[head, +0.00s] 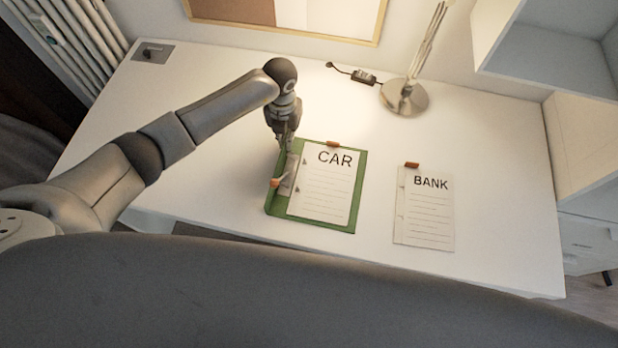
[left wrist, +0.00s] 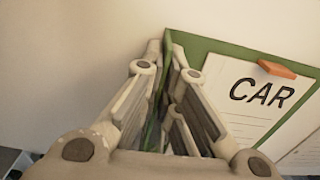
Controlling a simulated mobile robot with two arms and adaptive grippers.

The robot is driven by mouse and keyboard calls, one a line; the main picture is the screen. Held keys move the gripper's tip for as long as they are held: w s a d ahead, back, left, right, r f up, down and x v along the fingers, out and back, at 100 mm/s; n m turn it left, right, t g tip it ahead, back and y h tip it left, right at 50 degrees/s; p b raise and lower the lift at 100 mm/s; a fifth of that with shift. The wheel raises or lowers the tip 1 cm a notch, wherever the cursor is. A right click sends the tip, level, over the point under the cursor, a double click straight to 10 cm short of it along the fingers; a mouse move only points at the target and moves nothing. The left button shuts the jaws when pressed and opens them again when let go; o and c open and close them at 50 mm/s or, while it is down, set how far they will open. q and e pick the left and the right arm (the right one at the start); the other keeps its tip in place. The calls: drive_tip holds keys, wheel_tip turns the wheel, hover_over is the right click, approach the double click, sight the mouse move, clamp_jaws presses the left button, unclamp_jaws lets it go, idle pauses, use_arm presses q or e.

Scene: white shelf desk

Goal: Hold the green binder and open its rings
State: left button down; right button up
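The green binder (head: 358,190) lies open-faced on the desk with a lined CAR sheet (head: 326,190) on it. A metal ring strip (head: 287,186) with an orange tab (head: 276,183) shows along its left side. Whether the rings are open or shut is too small to tell. My left gripper (head: 285,145) points down at the binder's upper left edge. In the left wrist view its fingers (left wrist: 164,48) are close together, with the binder's green edge (left wrist: 205,47) between and beside them; they appear closed on it. My right gripper is in neither view.
A lined BANK sheet (head: 425,212) with an orange tab lies to the right. A lamp base (head: 404,97) stands at the back, with a cable and small black box (head: 364,77) beside it. Shelving rises at the right.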

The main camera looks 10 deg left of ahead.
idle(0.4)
use_arm(q)
drive_tip(key=c, duration=1.6)
unclamp_jaws()
drive_tip(key=shift+o, duration=0.2)
